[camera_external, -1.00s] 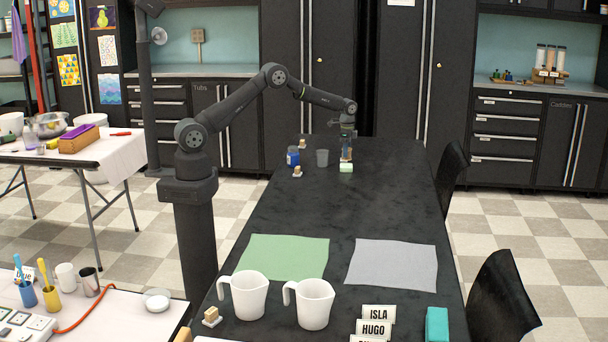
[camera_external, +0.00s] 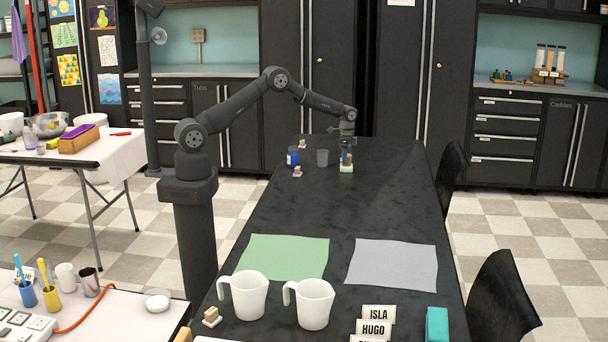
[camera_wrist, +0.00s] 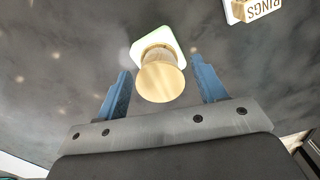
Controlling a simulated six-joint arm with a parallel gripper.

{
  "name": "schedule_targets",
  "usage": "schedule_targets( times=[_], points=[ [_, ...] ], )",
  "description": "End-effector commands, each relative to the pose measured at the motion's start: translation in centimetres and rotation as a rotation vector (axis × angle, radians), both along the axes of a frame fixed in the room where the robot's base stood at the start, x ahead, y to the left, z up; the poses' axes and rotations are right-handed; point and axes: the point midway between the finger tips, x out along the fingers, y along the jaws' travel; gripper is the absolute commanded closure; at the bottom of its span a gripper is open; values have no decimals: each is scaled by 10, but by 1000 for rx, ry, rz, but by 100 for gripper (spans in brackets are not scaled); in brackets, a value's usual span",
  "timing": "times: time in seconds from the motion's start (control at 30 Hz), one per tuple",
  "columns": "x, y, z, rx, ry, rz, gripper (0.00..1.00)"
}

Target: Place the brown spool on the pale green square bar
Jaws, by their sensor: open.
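The pale green square bar (camera_external: 346,169) lies on the far part of the dark table. In the wrist view the bar (camera_wrist: 142,43) shows as a pale square with a green edge. The brown spool (camera_wrist: 160,83), light tan from above, stands upright over the bar and appears to rest on it. My gripper (camera_wrist: 160,70) is open, with one blue finger on each side of the spool and a gap at both sides. In the external view my gripper (camera_external: 346,158) is above the bar and mostly hides the spool.
A blue jar (camera_external: 293,157) and a grey cup (camera_external: 322,158) stand left of the bar. Small labelled blocks stand near them. Green (camera_external: 285,257) and grey (camera_external: 393,264) sheets and two white jugs (camera_external: 315,304) are nearer the camera. The table's middle is clear.

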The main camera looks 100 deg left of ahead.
Motion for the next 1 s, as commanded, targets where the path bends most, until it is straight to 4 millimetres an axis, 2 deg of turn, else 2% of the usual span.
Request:
schedule_targets(
  times=[0.17,0.4,0.6,0.8,1.0],
  points=[
    [1,0,21,2,-3,0,36],
    [0,-2,74,2,-3,-1,36],
    [0,-2,108,1,-2,-1,36],
    [0,-3,121,-1,0,-1,36],
    [0,-3,122,-2,0,-1,36]
  ],
)
